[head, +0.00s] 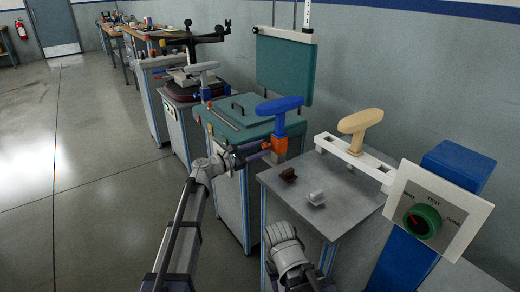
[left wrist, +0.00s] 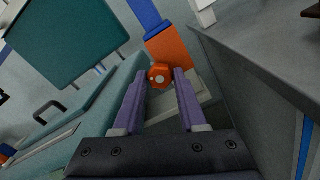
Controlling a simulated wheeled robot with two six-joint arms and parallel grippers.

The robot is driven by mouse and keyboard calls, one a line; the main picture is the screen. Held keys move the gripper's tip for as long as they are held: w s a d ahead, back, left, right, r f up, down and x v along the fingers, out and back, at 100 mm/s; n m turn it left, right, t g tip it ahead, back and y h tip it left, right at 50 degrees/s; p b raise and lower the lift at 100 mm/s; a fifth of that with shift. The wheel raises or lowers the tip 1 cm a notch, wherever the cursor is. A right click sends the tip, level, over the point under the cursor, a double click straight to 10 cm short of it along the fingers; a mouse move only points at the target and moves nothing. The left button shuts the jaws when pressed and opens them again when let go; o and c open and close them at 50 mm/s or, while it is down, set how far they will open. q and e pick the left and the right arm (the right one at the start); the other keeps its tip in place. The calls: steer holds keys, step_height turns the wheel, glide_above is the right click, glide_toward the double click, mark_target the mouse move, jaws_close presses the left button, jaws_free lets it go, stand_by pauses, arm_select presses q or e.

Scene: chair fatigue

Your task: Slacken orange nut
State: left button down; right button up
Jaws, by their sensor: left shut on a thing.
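The orange nut (left wrist: 160,76) is a small round knob with a pale centre, on the face of an orange block (left wrist: 172,48). In the head view the orange block (head: 279,146) sits under a blue T-shaped armrest (head: 280,107) on a blue post. My left gripper (left wrist: 163,78) has its two purple fingers on either side of the nut, shut on it at their tips.
A grey cabinet (head: 320,178) with a brown and a white small part on top stands at the right. A teal-topped machine (head: 235,118) is behind my left arm.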

arm_select(q)
steer(key=shift+n, duration=0.7)
steer(key=shift+c, duration=2.3)
jaws_free()
steer(key=v, duration=0.8)
steer(key=shift+f, duration=0.1)
